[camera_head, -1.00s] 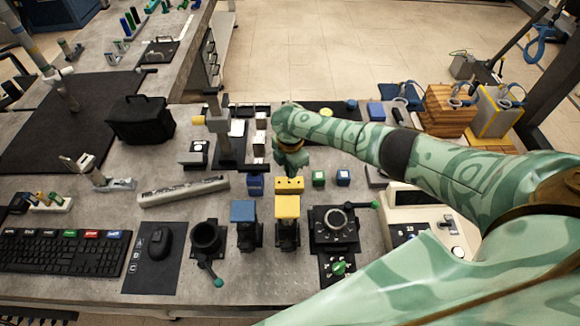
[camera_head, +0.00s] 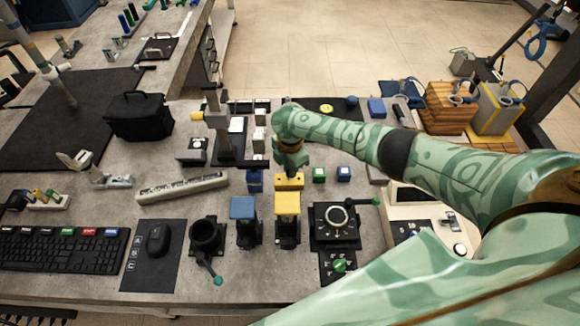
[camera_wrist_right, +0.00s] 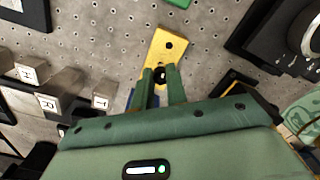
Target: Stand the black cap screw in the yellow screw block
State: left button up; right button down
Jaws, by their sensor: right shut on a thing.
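The yellow screw block (camera_head: 297,182) lies on the grey perforated bench top; it also shows in the right wrist view (camera_wrist_right: 165,47), with dark holes in its top. My right gripper (camera_wrist_right: 160,72) is over the near part of this block, its two green fingers close together. Between the fingertips is a small round black thing, the head of the black cap screw (camera_wrist_right: 160,77). The screw's shank is hidden, so I cannot tell whether it is inside a hole. In the head view my right gripper (camera_head: 291,171) hides part of the block. My left gripper is not in view.
A dark blue block (camera_head: 255,181) stands left of the yellow block, and small green (camera_head: 319,175) and blue (camera_head: 344,174) blocks stand to its right. A yellow-topped fixture (camera_head: 287,203) stands just in front. A dark stand (camera_head: 229,150) rises behind on the left.

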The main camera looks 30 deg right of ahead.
jog(key=shift+f+b, duration=0.8)
jog(key=shift+f, duration=0.4)
jog(key=c, duration=1.3)
grip_release()
notch_tip(320, 180, up, 16)
jog(key=p, duration=0.6)
jog(key=shift+r, duration=0.15)
